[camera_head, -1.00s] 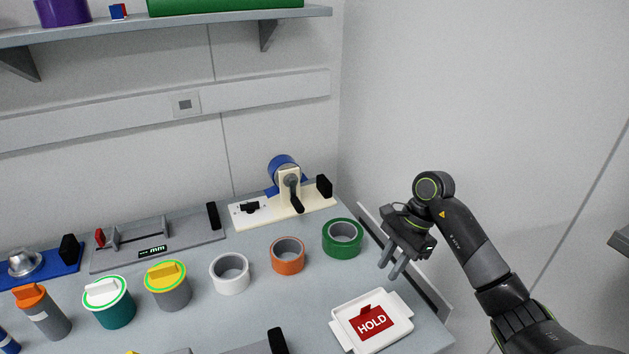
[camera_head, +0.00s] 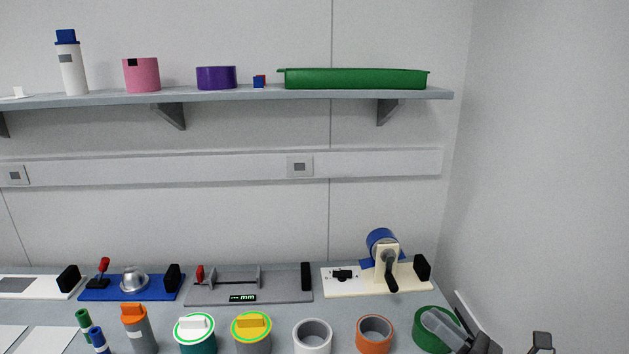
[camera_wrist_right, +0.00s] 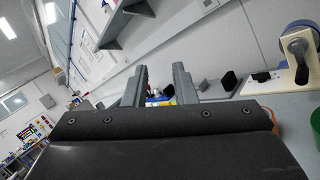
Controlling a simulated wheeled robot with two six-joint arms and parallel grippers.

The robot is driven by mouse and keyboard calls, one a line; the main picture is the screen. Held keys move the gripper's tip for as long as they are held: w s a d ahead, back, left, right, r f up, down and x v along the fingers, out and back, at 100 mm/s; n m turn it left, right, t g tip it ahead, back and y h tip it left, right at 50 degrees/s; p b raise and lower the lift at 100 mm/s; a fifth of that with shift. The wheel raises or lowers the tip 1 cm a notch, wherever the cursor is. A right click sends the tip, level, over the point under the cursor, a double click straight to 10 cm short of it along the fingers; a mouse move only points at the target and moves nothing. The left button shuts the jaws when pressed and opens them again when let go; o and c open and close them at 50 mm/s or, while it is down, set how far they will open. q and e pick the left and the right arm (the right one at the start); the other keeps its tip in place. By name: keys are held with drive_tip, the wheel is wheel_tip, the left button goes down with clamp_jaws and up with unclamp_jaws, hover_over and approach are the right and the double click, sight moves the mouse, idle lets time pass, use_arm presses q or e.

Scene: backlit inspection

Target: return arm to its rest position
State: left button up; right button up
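My right gripper (camera_head: 442,326) shows only in part at the bottom right of the head view. A grey finger there overlaps the green tape roll (camera_head: 426,340) in the picture; whether it touches cannot be told. The rest of the arm is mostly cut off by the lower edge. In the right wrist view my right gripper (camera_wrist_right: 161,68) has two grey fingers standing apart with nothing held between them. My left gripper is in neither view.
The bench holds a cream fixture with a blue roll (camera_head: 340,284), a grey gauge fixture (camera_head: 285,288), an orange tape roll (camera_head: 374,334), a white roll (camera_head: 312,338) and lidded jars. Above is a shelf (camera_head: 220,97) with a green tray (camera_head: 355,79). The right wall is bare.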

drive_tip(key=s+d+f+m+t+h, duration=0.15)
drive_tip(key=d+m+t+h, duration=0.6)
drive_tip(key=m+h, duration=0.9)
drive_tip(key=s+d+f+m+g+h, duration=0.4)
drive_tip(key=s+d+f+m+g, duration=0.5)
drive_tip(key=m, duration=0.6)
drive_tip(key=s+a+f+m+g+y, duration=0.2)
drive_tip(key=s+a+f+m+g, duration=0.3)
drive_tip(key=s, duration=0.4)
drive_tip(key=s+a+f+m+g+y, duration=0.25)
drive_tip(key=s+f+g, duration=0.25)
drive_tip(key=s+f, duration=0.35)
wheel_tip(320, 180, down, 24)
drive_tip(key=d+g, duration=0.1)
drive_tip(key=g, duration=0.1)
drive_tip(key=s+f, duration=1.5)
drive_tip(key=f, duration=0.1)
drive_tip(key=shift+s+a+m+g, duration=0.15)
drive_tip(key=shift+a+m+g, duration=0.15)
drive_tip(key=shift+a+g, duration=0.15)
